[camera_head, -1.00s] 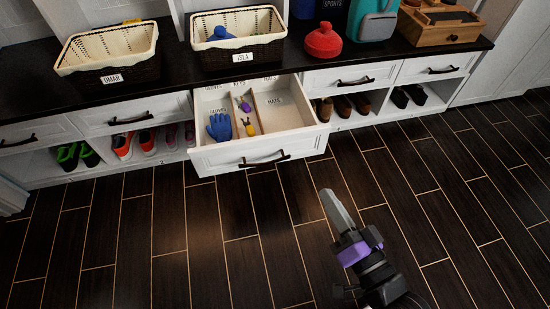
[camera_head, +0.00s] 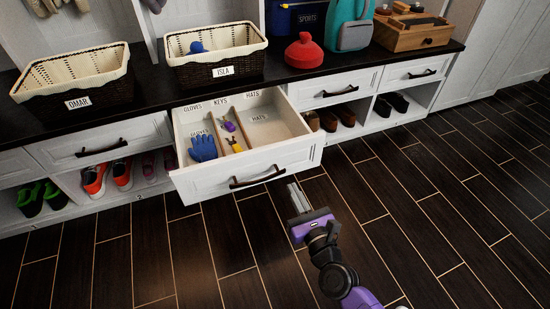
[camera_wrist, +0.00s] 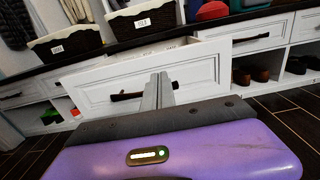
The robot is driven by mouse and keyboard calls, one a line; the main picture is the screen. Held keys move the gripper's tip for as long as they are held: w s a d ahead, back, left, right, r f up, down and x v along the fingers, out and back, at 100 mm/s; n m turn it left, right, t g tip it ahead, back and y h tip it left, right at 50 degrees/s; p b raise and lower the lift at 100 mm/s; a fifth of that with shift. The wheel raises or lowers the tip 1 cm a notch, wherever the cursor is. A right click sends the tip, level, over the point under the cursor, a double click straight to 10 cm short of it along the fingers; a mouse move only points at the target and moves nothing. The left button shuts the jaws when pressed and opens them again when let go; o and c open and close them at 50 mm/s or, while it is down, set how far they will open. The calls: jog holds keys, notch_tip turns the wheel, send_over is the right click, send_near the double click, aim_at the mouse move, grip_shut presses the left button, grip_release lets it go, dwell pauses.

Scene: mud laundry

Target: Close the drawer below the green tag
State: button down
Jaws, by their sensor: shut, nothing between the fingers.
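One white drawer (camera_head: 215,183) in the bench stands pulled out, below the basket labelled ISLA. Its dark handle (camera_head: 258,177) is on the front panel. Inside are a blue glove (camera_head: 203,148) and small yellow and purple items in divided sections. My gripper (camera_head: 293,186) is shut and empty, just in front of the drawer front near the right end of the handle. I see no green tag.
The drawers on either side, such as the right one (camera_head: 338,90), are shut. Shoes (camera_head: 107,173) sit in cubbies below. The wood floor (camera_head: 420,220) is clear.

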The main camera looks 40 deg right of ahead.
aim_at(273, 150)
jog(key=b+x, duration=0.1)
jog(key=x, duration=1.2)
jog(key=shift+w+d+b, duration=0.1)
jog(key=shift+w+b, duration=0.25)
jog(key=shift+b, duration=0.05)
jog(key=shift+w, duration=0.1)
